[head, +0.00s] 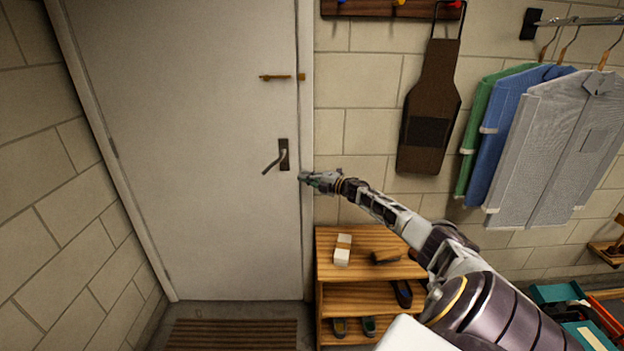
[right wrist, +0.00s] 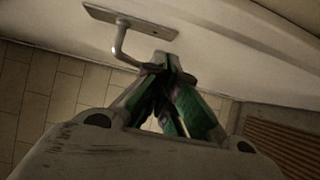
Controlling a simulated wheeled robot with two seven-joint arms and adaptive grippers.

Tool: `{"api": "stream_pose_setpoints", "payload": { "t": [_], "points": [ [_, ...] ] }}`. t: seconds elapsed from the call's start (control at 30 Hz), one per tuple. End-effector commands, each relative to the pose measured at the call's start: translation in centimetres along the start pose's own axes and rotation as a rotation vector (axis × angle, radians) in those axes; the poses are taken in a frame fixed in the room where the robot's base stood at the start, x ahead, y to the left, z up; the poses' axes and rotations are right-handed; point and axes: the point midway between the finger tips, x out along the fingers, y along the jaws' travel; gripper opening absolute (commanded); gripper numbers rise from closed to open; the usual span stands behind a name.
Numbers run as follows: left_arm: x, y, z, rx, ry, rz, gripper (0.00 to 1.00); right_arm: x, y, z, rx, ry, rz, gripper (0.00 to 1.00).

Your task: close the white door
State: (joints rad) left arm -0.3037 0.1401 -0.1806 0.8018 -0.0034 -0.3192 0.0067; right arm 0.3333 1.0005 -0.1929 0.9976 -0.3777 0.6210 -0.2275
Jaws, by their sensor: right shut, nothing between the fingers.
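The white door (head: 200,130) stands at the left of the head view and looks flush or nearly flush with its frame; I cannot tell if it is fully shut. Its metal lever handle (head: 274,161) slants down to the left from a dark plate. My right gripper (head: 303,177) is at the door's right edge, just right of the handle and slightly lower. In the right wrist view the shut, empty fingers (right wrist: 165,62) overlap the end of the lever (right wrist: 125,45); I cannot tell if they touch. My left gripper is out of view.
A brass-coloured bolt (head: 282,77) is on the door above the handle. A wooden shoe shelf (head: 365,270) stands right of the door, below my right arm. A slatted mat (head: 232,334) lies before the door.

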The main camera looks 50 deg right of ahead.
Motion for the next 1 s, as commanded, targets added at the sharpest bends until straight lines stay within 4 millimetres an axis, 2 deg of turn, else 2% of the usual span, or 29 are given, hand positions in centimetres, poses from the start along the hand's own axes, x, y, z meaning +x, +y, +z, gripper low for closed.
{"api": "stream_pose_setpoints", "payload": {
  "t": [0.4, 1.0],
  "points": [
    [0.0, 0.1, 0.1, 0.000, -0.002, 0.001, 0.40, -2.2, 0.0, 0.7, 0.000, 0.001, 0.000, 0.00],
    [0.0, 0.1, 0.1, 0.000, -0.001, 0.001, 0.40, -2.3, 0.0, 0.8, 0.001, 0.000, 0.000, 0.00]
  ]
}}
